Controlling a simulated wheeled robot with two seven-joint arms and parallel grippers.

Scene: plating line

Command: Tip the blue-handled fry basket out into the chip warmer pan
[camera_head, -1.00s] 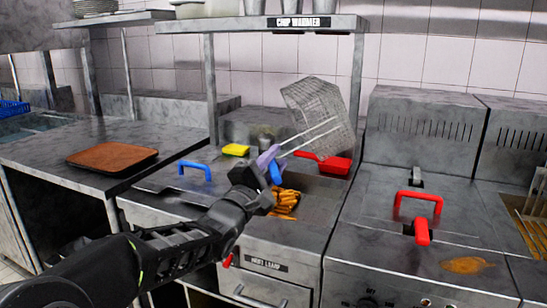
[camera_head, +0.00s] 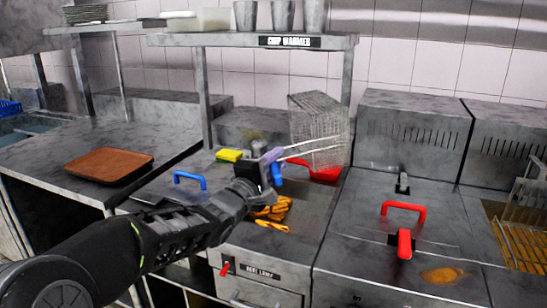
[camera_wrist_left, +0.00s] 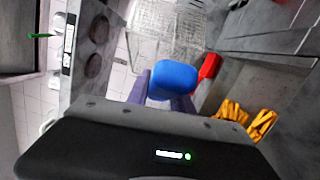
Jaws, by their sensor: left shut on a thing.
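My left gripper (camera_head: 268,172) is shut on the blue handle (camera_head: 277,174) of the wire fry basket (camera_head: 320,132). The basket hangs in the air to the right of the gripper, above the chip warmer, and no chips show in it. In the left wrist view the blue handle (camera_wrist_left: 173,80) sits between the purple fingers (camera_wrist_left: 160,92), with the basket (camera_wrist_left: 165,32) beyond. Orange chips (camera_head: 271,210) lie in the chip warmer pan, below the gripper; its edges are partly hidden by my arm. My right gripper is not in view.
A red scoop-like item (camera_head: 326,174) and a yellow block (camera_head: 229,156) lie behind the pan. A blue handle (camera_head: 190,180) stands to its left. An overhead shelf (camera_head: 240,40) spans above. Fryers with red handles (camera_head: 404,208) stand at right. A brown tray (camera_head: 108,165) is at left.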

